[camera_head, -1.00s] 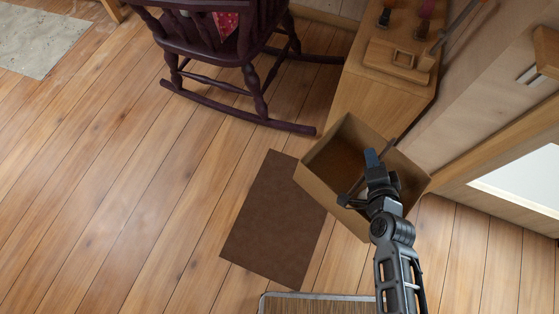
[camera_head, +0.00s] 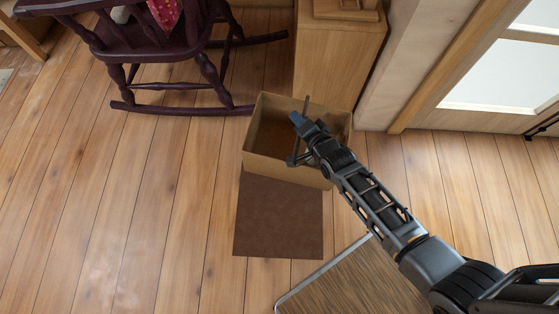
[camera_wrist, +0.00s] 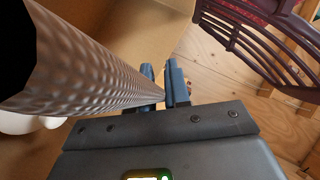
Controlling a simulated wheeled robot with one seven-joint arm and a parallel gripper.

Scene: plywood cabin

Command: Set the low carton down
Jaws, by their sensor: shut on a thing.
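The carton hides the far edge of a brown mat (camera_head: 280,215). I cannot tell whether its underside touches the floor.
A wooden cabinet (camera_head: 335,60) stands just behind the carton. A dark red rocking chair (camera_head: 170,60) is at the upper left. The plank floor (camera_head: 130,210) on the left is clear.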

